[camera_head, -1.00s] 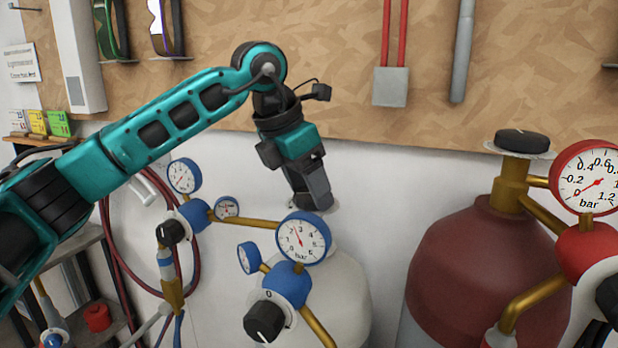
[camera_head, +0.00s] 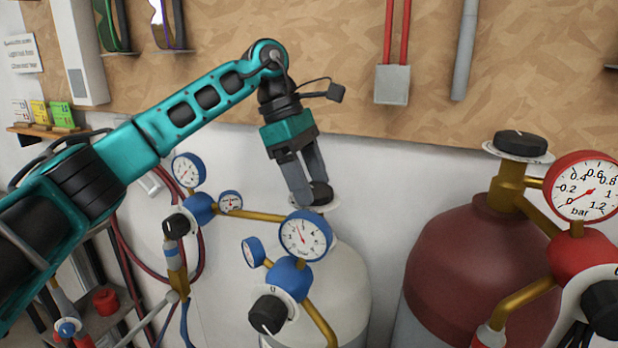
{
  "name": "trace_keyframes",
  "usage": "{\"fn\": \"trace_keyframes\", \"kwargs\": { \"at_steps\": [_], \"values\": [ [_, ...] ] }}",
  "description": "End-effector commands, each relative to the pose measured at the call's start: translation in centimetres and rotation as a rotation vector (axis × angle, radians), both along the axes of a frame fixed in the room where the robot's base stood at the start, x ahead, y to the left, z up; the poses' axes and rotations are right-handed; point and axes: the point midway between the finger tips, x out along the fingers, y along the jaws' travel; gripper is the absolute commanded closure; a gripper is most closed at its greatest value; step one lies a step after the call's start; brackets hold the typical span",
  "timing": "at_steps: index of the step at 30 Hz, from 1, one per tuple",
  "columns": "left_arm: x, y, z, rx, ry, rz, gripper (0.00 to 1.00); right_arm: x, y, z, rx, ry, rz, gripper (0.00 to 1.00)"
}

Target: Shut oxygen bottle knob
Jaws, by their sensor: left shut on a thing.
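The oxygen bottle (camera_head: 345,285) is the white cylinder with blue regulator fittings, below the middle of the view. Its black top knob (camera_head: 321,193) sits on a pale round disc behind the large blue gauge (camera_head: 305,235). My left gripper (camera_head: 310,197) comes down from above with its two grey fingers on either side of the knob, shut on it. The fingers hide part of the knob. The blue regulator's own black knob (camera_head: 268,314) is at the lower front, apart from the gripper. My right gripper is not in view.
A dark red bottle (camera_head: 475,265) with a black top knob (camera_head: 521,143) and red gauge (camera_head: 582,187) stands at right. Another blue regulator (camera_head: 200,210) and red hoses are at left. A brown board with pipes and a grey box (camera_head: 392,84) is behind.

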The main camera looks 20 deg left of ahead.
Motion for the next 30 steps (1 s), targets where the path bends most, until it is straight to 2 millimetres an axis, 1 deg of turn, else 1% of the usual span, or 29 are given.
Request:
{"fn": "trace_keyframes", "kwargs": {
  "at_steps": [21, 30],
  "values": [
    [0.7, -0.24, 0.21, 0.004, -0.002, -0.675, 0.65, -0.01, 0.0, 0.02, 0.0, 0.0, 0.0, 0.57],
    [0.87, -0.36, 0.2, 0.006, -0.005, -0.909, 0.65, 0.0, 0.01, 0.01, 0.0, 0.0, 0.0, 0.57]
  ]
}}
